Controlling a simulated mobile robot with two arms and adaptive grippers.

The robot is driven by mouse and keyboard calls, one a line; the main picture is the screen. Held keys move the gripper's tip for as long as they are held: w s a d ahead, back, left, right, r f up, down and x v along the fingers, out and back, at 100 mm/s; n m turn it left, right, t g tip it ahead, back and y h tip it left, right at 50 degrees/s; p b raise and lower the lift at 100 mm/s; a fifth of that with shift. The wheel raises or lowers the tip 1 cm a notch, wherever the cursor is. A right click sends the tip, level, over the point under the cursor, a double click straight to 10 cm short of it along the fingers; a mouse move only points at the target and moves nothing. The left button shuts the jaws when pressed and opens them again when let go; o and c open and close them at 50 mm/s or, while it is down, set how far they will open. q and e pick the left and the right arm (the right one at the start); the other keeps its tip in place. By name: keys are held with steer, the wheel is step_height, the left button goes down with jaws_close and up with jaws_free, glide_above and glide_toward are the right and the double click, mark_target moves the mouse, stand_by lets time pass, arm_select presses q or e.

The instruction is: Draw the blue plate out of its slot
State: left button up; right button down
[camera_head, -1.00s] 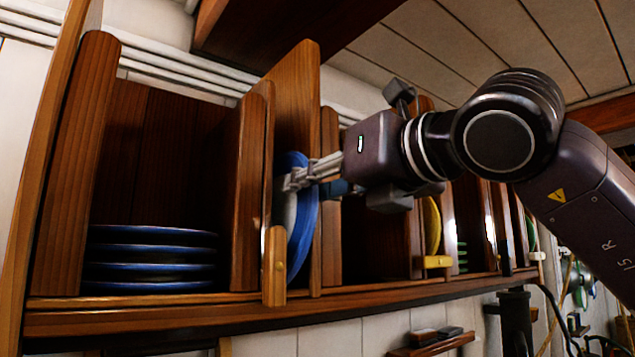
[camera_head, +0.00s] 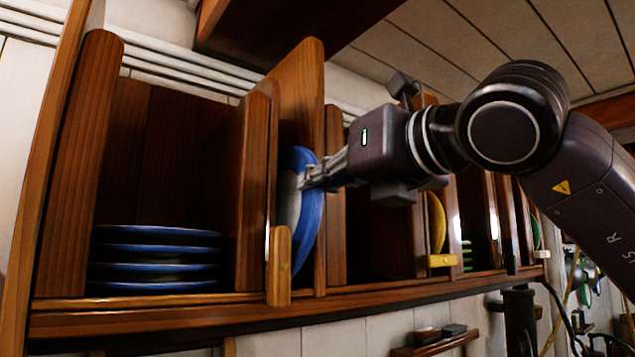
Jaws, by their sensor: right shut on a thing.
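The blue plate (camera_head: 308,228) stands upright on edge in a narrow slot of the wooden rack, between tall wooden dividers. Its blue rim sticks out at the front of the slot, and a pale inner face shows at its left. My right gripper (camera_head: 312,177) comes in from the right and is shut on the plate's rim near its upper front edge. A short wooden post (camera_head: 279,265) stands at the front of the slot and hides part of the plate's lower edge. My left gripper is not in view.
Several blue-rimmed plates (camera_head: 155,258) lie stacked in the wide bay at left. A yellow plate (camera_head: 436,222) stands in a slot farther right, with green-edged plates (camera_head: 467,255) beyond. A wooden divider (camera_head: 336,200) stands right of the slot. A small wall shelf (camera_head: 440,343) is below.

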steer(key=shift+r+p, duration=0.4)
steer(key=shift+r, duration=0.4)
steer(key=shift+r, duration=0.15)
steer(key=shift+d, duration=0.1)
steer(key=b+v, duration=0.5)
steer(key=v, duration=1.7)
steer(key=shift+d+b, duration=0.2)
steer(key=shift+b, duration=0.15)
stand_by(0.7)
